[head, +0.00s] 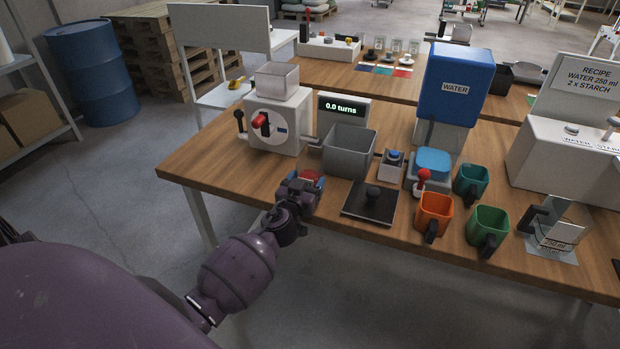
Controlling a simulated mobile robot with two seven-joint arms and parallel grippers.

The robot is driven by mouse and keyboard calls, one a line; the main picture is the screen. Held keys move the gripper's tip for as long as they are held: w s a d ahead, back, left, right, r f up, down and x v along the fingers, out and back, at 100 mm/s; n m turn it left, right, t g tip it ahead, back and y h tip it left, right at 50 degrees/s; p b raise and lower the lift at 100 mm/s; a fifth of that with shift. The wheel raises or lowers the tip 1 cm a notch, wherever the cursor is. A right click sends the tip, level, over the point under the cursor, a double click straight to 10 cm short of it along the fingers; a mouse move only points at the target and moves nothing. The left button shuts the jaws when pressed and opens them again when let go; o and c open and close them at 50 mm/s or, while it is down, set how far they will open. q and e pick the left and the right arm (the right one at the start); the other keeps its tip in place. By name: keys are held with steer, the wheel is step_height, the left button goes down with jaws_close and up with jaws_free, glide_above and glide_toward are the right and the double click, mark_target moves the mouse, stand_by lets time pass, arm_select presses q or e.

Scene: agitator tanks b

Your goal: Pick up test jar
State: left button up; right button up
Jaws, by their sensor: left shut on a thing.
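My left gripper (308,184) is at the front edge of the wooden table, left of the black plate. It is shut on a small red-topped thing (312,175), mostly hidden by the fingers, so I cannot tell what it is. A clear jar (558,236) with a black handle and a 250 ml mark stands at the table's right front, far from this gripper. I cannot tell whether it is the test jar. My right gripper is not in view.
Near the gripper stand a grey bin (349,152), a black plate with a knob (370,203) and a white crank machine (279,122). Orange (433,212), green (487,226) and teal (470,184) cups stand right, below the blue water tank (456,72).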

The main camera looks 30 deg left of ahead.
mark_target(306, 166)
arm_select(q)
steer(key=shift+r, duration=0.1)
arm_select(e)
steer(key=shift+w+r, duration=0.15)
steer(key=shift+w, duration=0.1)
arm_select(q)
steer(key=shift+s+r, duration=0.1)
steer(key=shift+s+r, duration=0.1)
steer(key=shift+r, duration=0.3)
step_height(306, 166, up, 4)
steer(key=shift+r+p, duration=0.1)
steer(key=shift+p, duration=1)
steer(key=r+v, duration=0.1)
steer(key=v, duration=1.8)
steer(key=shift+s+r, duration=0.25)
steer(key=shift+s, duration=0.1)
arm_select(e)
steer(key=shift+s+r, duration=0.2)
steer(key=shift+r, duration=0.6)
